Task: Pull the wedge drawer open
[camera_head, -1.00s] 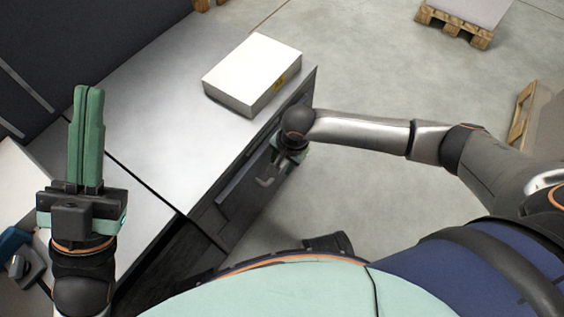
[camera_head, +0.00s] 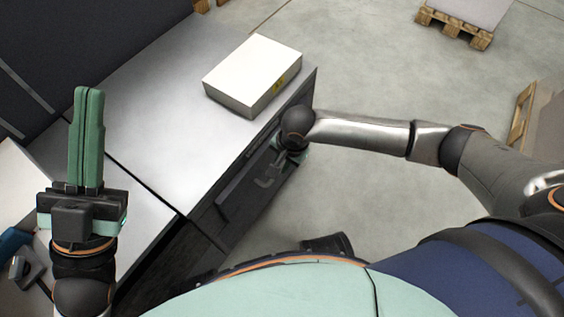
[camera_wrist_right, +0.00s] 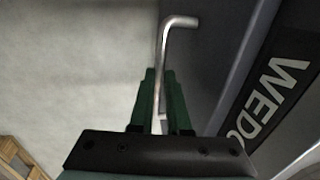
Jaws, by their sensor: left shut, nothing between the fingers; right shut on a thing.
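The wedge drawer's dark front (camera_head: 240,188) is on the cabinet's near side in the head view. In the right wrist view, a dark strip with white letters "WEDG" (camera_wrist_right: 275,90), partly cut off, is to the right of the bar handle (camera_wrist_right: 178,22). My right gripper (camera_wrist_right: 159,85) is shut on this bent metal handle, which runs between its green fingers. In the head view, my right wrist partly hides the handle (camera_head: 264,183). I cannot tell whether the drawer stands out from the cabinet. My left gripper (camera_head: 87,95) is shut and empty, raised at the left.
A white box (camera_head: 252,72) lies on the grey cabinet top (camera_head: 165,110), above the drawer. A blue-and-grey object (camera_head: 18,255) is at the lower left. Pallets (camera_head: 455,25) stand at the far right. The floor (camera_head: 370,80) right of the cabinet is clear.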

